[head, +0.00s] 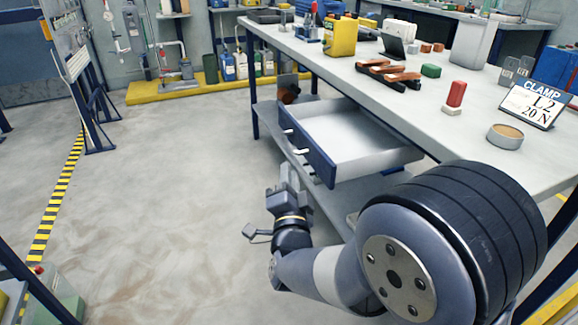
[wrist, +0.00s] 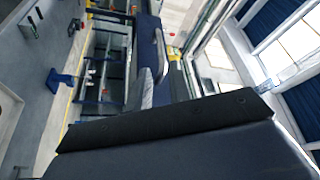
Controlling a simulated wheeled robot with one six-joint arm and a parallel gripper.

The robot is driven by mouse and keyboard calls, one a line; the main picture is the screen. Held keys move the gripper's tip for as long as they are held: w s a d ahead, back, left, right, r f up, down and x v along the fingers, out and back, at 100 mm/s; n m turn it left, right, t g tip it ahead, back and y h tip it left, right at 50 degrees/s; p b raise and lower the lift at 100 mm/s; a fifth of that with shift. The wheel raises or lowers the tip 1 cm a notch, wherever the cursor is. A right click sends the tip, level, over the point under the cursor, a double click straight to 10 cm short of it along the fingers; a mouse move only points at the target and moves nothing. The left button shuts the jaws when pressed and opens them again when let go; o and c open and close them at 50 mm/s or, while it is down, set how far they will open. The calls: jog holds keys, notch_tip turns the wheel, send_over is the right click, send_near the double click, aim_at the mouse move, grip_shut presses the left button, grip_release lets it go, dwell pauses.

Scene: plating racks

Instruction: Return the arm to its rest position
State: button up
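My arm reaches down in front of the workbench (head: 375,72), on its left side in the head view. My gripper (head: 289,172) is low, just below the front of the open drawer (head: 307,150). Whether it touches the drawer's handles (head: 301,152) I cannot tell. The fingers are small here and their gap is unclear. I see nothing held in them. In the wrist view a large dark shape fills the lower part, and the fingertips cannot be made out.
The drawer stands pulled out and looks empty. A lower shelf (head: 385,187) runs under the bench. A yellow can (head: 341,36), a red block (head: 456,93), a round tin (head: 505,136) and a clamp sign (head: 535,104) stand on top.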

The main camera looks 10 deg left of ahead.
aim_at(288, 141)
dwell(0.3)
jog(key=b+x, duration=0.1)
jog(key=x, duration=0.9)
jog(key=shift+w, duration=0.15)
jog(key=shift+w+r, duration=0.1)
jog(key=shift+w, duration=0.15)
jog(key=shift+d, duration=0.15)
